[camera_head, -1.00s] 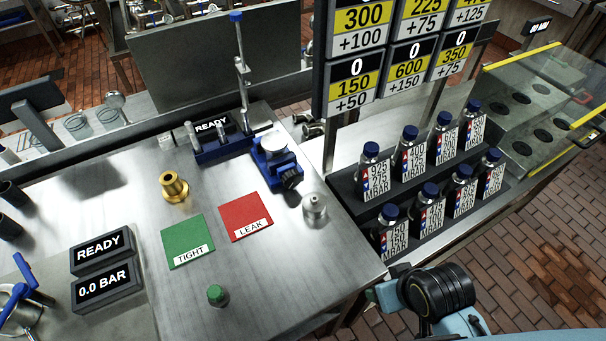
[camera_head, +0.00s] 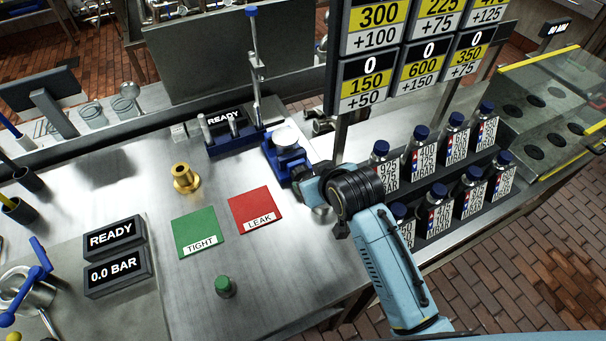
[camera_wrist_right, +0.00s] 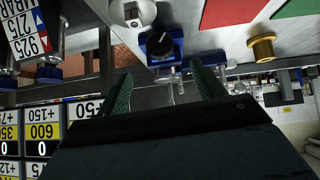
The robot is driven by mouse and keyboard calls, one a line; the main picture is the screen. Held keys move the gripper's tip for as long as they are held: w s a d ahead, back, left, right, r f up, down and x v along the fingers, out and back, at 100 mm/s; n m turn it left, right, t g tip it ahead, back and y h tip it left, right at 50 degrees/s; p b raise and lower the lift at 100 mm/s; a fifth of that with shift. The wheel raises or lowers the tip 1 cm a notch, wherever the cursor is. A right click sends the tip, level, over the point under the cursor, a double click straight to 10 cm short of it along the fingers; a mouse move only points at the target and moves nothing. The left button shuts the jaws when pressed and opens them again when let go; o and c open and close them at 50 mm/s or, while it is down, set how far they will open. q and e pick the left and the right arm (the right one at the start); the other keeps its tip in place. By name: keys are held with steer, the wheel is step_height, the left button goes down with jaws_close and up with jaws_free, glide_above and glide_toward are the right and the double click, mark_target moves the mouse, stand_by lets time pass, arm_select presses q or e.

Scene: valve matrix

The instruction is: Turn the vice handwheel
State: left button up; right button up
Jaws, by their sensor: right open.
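The blue vice (camera_head: 283,157) stands on the steel bench near its right edge, with a pale round part on top. In the right wrist view, which is upside down, the black handwheel (camera_wrist_right: 160,43) sits on the blue vice body, beyond the fingertips. The handwheel looks apart from both fingers. My left gripper is not in view.
A steel fitting (camera_head: 322,213) is partly hidden under my right gripper; a brass fitting (camera_head: 185,177) stands further left. The red LEAK mat (camera_head: 252,205) and green TIGHT mat (camera_head: 197,228) lie in front. Bottles (camera_head: 437,212) stand on a rack to the right, close to my arm.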

mark_target(302, 175)
steer(key=b+x, duration=0.1)
steer(key=x, duration=0.9)
steer(key=shift+w+a+f, duration=0.1)
steer(key=shift+w+f, duration=0.15)
